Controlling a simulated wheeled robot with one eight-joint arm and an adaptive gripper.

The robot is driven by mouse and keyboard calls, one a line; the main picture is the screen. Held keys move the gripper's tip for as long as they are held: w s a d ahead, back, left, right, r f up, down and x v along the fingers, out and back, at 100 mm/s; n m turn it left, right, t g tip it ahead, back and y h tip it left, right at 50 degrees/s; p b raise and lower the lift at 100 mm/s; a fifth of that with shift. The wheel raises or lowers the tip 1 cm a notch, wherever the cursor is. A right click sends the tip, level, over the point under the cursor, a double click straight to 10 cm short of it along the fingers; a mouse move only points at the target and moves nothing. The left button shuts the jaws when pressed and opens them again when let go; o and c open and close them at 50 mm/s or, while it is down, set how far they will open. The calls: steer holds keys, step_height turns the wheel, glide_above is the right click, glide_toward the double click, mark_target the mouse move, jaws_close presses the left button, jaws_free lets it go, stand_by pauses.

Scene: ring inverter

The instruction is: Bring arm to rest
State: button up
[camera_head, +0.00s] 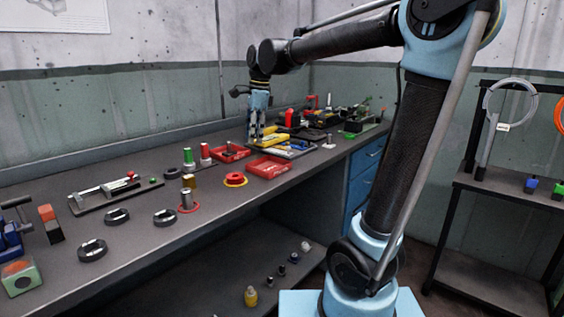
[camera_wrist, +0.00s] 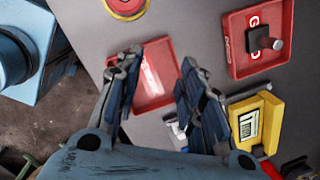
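My arm reaches over the workbench (camera_head: 130,215) in the head view. My gripper (camera_head: 257,136) points down above the back part of the bench, near two red trays. In the wrist view my gripper (camera_wrist: 158,66) has its two fingers spread apart, with nothing seen between them. One red tray (camera_wrist: 155,88) lies below and behind the fingers and looks empty. The other red tray (camera_wrist: 235,62), at upper right, holds a dark block with a knob (camera_wrist: 264,41). The gap between the fingertips and the bench cannot be told.
A yellow device (camera_wrist: 256,122) lies right of the fingers. A red disc on a yellow ring (camera_head: 235,180) sits near the bench's front edge. Dark rings (camera_head: 92,250) lie front left. Tools crowd the back of the bench. A rack (camera_head: 500,185) stands at right.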

steer(key=s+d+f+n+t, duration=0.1)
steer(key=s+d+f+n, duration=0.35)
steer(key=d, duration=0.55)
steer(key=s+d+f+n, duration=0.3)
steer(key=s+d+f, duration=0.25)
steer(key=d, duration=0.35)
steer(key=s+d+f+n+h, duration=0.1)
steer(key=s+d+f+n, duration=0.2)
steer(key=f, duration=0.4)
steer(key=s+d+f+n, duration=0.4)
steer(key=s+d+f, duration=0.2)
steer(key=s+f, duration=0.1)
steer(key=shift+s+d+f+t+h, duration=0.2)
steer(key=shift+s+t+h, duration=0.15)
steer(key=shift+s, duration=0.35)
steer(key=shift+w+f, duration=0.15)
steer(key=shift+w, duration=0.3)
